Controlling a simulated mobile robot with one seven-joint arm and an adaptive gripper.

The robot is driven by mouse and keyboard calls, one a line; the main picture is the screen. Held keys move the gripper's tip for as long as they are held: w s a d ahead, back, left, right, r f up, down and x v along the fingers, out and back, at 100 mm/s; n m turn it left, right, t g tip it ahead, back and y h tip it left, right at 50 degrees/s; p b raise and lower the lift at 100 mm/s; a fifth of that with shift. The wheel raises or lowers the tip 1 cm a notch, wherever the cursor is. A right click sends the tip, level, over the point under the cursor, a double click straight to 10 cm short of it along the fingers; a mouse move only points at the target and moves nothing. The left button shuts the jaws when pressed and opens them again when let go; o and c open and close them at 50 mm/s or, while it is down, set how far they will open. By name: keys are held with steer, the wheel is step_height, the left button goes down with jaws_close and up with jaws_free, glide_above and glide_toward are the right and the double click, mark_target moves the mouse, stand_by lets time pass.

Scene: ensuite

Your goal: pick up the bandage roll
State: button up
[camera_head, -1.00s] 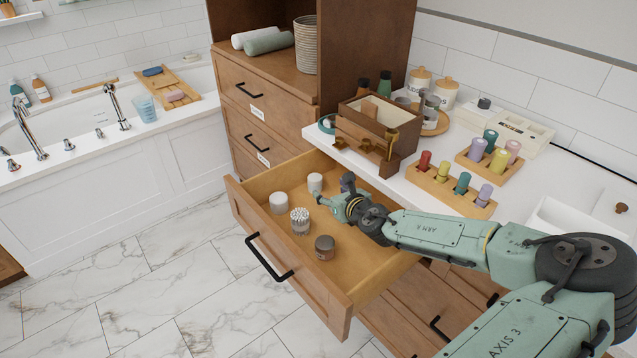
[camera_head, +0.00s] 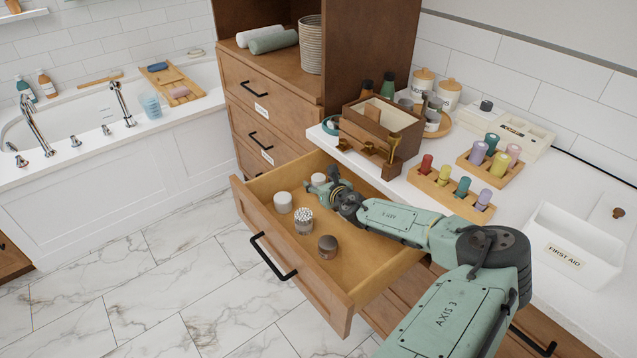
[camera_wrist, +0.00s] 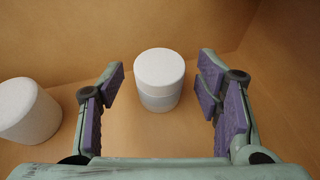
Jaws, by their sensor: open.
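Two white cylinders stand upright in the open drawer (camera_head: 372,268). One white cylinder (camera_wrist: 160,80) stands straight ahead of my gripper, centred between the fingers; its top part is white and its lower part greyer. It shows in the head view (camera_head: 318,179) just beyond the fingers. The other, a plain white cylinder (camera_wrist: 27,110), is outside the left finger, and in the head view (camera_head: 283,202) nearer the drawer front. I cannot tell for sure which is the bandage roll. My gripper (camera_wrist: 162,74) is open, low inside the drawer, holding nothing; it also shows in the head view (camera_head: 322,187).
A jar of cotton swabs (camera_head: 304,221) and a brown-lidded jar (camera_head: 328,247) stand nearer the drawer front. A white first aid box (camera_head: 572,248) sits on the counter at right.

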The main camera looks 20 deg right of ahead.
steer(key=shift+c, duration=0.3)
steer(key=c, duration=1)
steer(key=shift+r, duration=0.1)
